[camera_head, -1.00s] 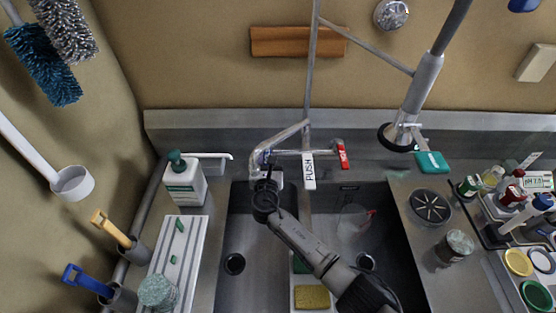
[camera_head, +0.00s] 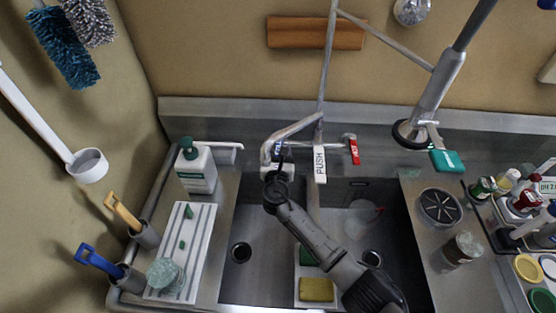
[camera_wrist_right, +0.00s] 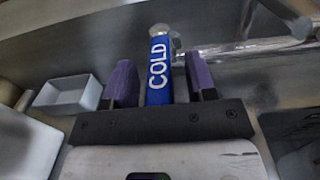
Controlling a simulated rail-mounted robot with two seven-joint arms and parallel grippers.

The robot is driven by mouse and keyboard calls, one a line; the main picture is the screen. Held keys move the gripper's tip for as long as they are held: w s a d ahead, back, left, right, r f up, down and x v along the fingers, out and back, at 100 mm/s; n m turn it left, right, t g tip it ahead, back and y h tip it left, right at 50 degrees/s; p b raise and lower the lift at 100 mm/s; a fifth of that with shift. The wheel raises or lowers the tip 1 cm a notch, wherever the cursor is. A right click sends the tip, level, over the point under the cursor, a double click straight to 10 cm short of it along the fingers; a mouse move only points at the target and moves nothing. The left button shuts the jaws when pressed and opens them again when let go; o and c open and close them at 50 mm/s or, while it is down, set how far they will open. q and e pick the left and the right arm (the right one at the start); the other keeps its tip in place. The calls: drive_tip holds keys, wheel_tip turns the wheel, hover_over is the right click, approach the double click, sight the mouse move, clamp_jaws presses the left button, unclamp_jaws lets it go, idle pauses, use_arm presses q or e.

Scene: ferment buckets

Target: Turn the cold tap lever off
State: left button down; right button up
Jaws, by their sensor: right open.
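The blue cold tap lever (camera_wrist_right: 159,71), marked COLD, stands between the two purple fingers of my right gripper (camera_wrist_right: 161,82) in the right wrist view. The fingers are open, one on each side, with a narrow gap to the lever. In the head view my right gripper (camera_head: 278,168) is at the left end of the tap and hides the cold lever. The faucet pipe (camera_head: 292,131) passes just above it. The red lever (camera_head: 354,151) is at the tap's right end, with the white PUSH tag (camera_head: 319,164) between. My left gripper is not in view.
A green-topped soap bottle (camera_head: 196,168) stands left of the tap. A ribbed white drainboard (camera_head: 204,233) lies left of the sink (camera_head: 257,217). A yellow sponge (camera_head: 317,290) is on the divider. The spray hose handle (camera_head: 440,88) hangs at right. The left basin is clear.

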drive_tip(key=s+a, duration=0.1)
drive_tip(key=s, duration=1.2)
drive_tip(key=shift+s+a+b, duration=0.3)
drive_tip(key=shift+a+b, duration=0.05)
